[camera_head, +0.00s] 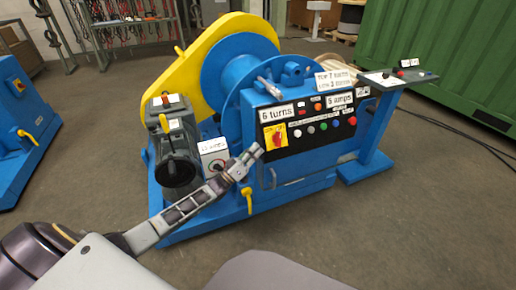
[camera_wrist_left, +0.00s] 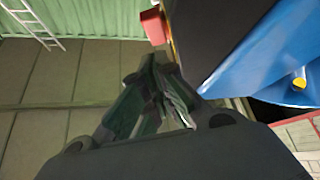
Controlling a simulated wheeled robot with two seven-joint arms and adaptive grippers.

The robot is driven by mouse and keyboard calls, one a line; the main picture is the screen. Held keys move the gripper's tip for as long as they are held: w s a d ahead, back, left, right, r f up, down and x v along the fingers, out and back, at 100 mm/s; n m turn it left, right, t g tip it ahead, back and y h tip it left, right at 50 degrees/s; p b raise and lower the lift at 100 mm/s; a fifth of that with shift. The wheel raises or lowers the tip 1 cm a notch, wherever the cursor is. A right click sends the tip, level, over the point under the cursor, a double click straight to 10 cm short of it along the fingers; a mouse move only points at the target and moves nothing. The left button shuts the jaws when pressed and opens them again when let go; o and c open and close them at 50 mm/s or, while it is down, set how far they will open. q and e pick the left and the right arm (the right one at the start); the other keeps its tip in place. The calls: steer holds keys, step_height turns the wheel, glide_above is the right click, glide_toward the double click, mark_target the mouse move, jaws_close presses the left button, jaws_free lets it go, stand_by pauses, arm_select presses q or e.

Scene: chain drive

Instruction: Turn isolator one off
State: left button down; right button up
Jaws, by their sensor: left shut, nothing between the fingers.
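A red rotary isolator knob (camera_head: 278,138) on a yellow plate sits at the left end of the black control panel on the blue machine. Another isolator (camera_head: 18,87) with a yellow plate is on the blue machine at the far left. I cannot read which is isolator one. My left gripper (camera_head: 257,151) is shut and empty, just lower left of the panel's knob; contact cannot be told. In the left wrist view the shut fingers (camera_wrist_left: 160,85) lie below a red knob (camera_wrist_left: 153,27) standing out from the panel edge. My right gripper is not in view.
The panel (camera_head: 312,146) carries several coloured buttons and white labels. A grey motor (camera_head: 177,150) and a white box with a dial (camera_head: 214,158) stand left of it. A pedestal (camera_head: 372,135) is at right, before a green container (camera_head: 450,60). Front floor is clear.

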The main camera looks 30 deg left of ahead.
arm_select(q)
steer(key=p+v, duration=0.1)
steer(key=v, duration=0.6)
steer(key=shift+s+f, duration=0.25)
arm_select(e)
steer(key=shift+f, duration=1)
arm_select(q)
steer(key=shift+a, duration=0.15)
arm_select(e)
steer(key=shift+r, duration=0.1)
